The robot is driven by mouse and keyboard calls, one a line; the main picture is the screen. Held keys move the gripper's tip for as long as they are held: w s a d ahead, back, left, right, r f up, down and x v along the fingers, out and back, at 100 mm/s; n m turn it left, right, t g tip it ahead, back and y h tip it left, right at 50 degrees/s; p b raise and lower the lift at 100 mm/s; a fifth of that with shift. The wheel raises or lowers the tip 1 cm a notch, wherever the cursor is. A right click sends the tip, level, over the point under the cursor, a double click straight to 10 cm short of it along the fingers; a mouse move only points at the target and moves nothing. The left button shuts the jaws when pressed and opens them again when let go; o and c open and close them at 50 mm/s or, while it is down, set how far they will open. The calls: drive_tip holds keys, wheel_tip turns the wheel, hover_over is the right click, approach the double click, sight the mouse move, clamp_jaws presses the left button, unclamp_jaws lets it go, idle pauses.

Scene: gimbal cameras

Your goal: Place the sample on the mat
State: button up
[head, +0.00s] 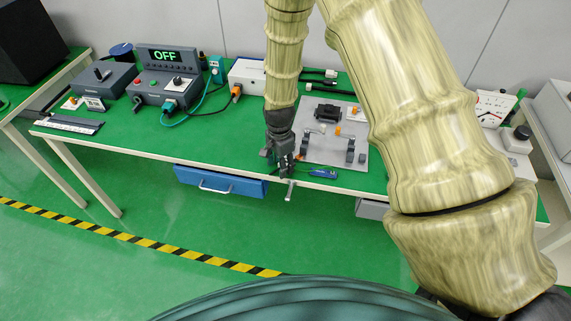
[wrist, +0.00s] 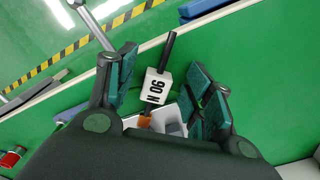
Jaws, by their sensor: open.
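My gripper (head: 283,166) is open at the front edge of the green table, beside the left side of a grey plate (head: 315,152). In the wrist view, my spread fingers (wrist: 162,85) have a white block (wrist: 157,86) with black print between or below them. A black rod (wrist: 168,50) extends from one end of the block, and an orange part (wrist: 145,120) is at its other end. I cannot tell whether the block is the sample or whether the fingers touch it. The grey plate may be the mat; I cannot tell.
Black fixtures (head: 327,111) stand on the plate. A blue tool (head: 322,174) lies near the front edge. A blue drawer (head: 220,183) hangs below. A control box (head: 166,80) reading OFF stands left; the table's left middle is mostly clear.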

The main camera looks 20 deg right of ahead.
drive_tip(key=c, duration=1.1)
